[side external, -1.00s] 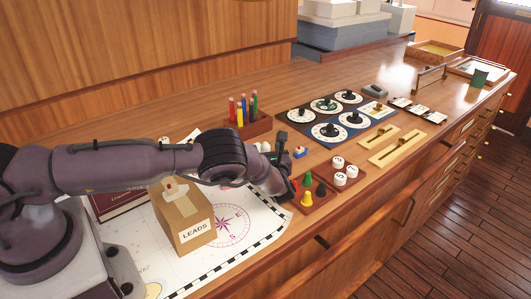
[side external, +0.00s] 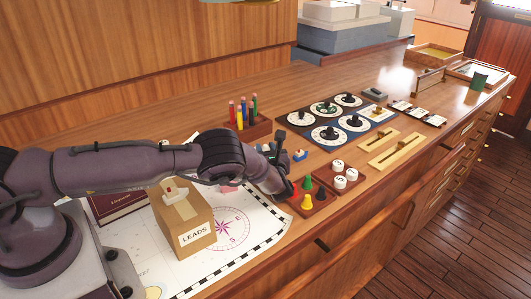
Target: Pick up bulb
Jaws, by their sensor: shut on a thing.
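My gripper (side external: 281,185) is low over the counter, at the left edge of a small dark-red tray (side external: 318,205). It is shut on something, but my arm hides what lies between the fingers. I cannot pick out a bulb for certain. The tray holds small coloured pieces: a red one (side external: 294,190) right beside the gripper, a green one (side external: 307,183), a yellow one (side external: 307,202) and a dark one (side external: 320,192). I cannot tell whether the gripper touches the red one.
A LEADS box (side external: 183,222) stands on the chart (side external: 240,250) below my arm. Several dials (side external: 326,134) and a holder of coloured sticks (side external: 262,128) are behind. Bare counter lies at the front right.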

